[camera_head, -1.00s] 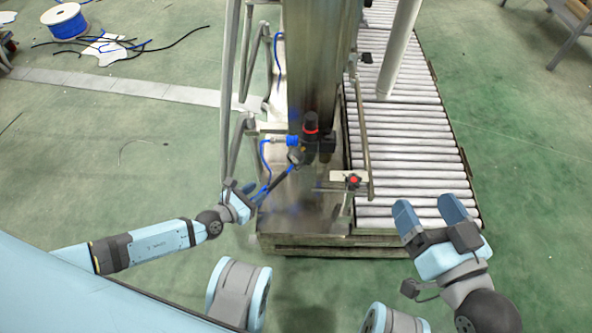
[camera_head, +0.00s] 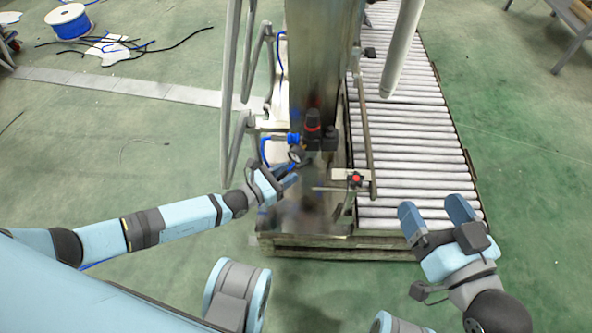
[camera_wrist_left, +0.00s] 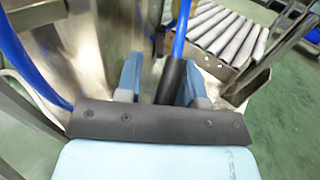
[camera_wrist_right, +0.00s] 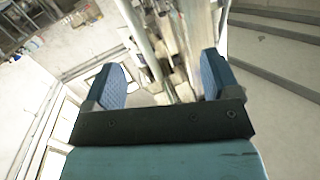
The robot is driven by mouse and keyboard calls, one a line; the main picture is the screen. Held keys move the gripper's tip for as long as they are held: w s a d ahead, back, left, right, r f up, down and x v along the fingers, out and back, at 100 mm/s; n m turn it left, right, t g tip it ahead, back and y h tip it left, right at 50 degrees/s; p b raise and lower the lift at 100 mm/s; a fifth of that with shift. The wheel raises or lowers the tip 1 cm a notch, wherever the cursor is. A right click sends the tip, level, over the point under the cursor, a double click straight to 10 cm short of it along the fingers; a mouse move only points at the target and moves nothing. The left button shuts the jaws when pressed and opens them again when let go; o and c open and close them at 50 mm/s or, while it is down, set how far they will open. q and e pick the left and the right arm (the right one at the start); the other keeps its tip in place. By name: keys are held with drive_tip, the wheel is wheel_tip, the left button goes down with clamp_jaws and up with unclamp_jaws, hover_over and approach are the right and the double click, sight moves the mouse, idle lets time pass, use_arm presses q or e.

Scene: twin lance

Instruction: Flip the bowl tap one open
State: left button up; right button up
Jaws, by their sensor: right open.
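An air unit (camera_head: 312,128) with a black body and a red ring is fixed to the steel column. A blue fitting (camera_head: 293,139) and a round gauge (camera_head: 296,155) sit on its left. I cannot tell for certain which part is bowl tap one. My left gripper (camera_head: 291,176) is just below the gauge. In the left wrist view a black cylinder (camera_wrist_left: 173,78) with a blue end stands between its open fingers, nearer the right finger, with a gap to the left one. My right gripper (camera_head: 434,212) is open and empty, low over the roller conveyor's near end.
The roller conveyor (camera_head: 405,150) runs along the column's right side. A bracket with a red knob (camera_head: 356,180) stands between them. Grey frame tubes (camera_head: 229,100) rise on the column's left. A blue hose (camera_head: 264,152) loops beside the unit.

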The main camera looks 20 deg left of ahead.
sight(307, 164)
use_arm(q)
drive_tip(key=x, duration=0.3)
drive_tip(key=shift+w+d+b, duration=0.1)
drive_tip(key=shift+w+b, duration=0.05)
drive_tip(key=shift+b, duration=0.15)
use_arm(e)
drive_tip(key=shift+w+d+r+n+t, duration=0.2)
drive_tip(key=shift+w+n+t, duration=0.15)
drive_tip(key=shift+n, duration=0.15)
use_arm(q)
clamp_jaws()
drive_tip(key=n+y+p, duration=0.1)
drive_tip(key=n+t+y+p, duration=0.1)
drive_tip(key=d+n+t+y+p, duration=0.1)
drive_tip(key=y, duration=0.1)
drive_tip(key=shift+s+d, duration=0.1)
drive_tip(key=shift+s, duration=0.2)
use_arm(e)
drive_tip(key=shift+s+a+r+m, duration=0.2)
drive_tip(key=shift+s+a+m, duration=0.15)
drive_tip(key=shift+s+m, duration=0.45)
drive_tip(key=shift+w+r, duration=0.1)
drive_tip(key=shift+w, duration=0.1)
use_arm(q)
unclamp_jaws()
use_arm(e)
drive_tip(key=shift+r, duration=0.15)
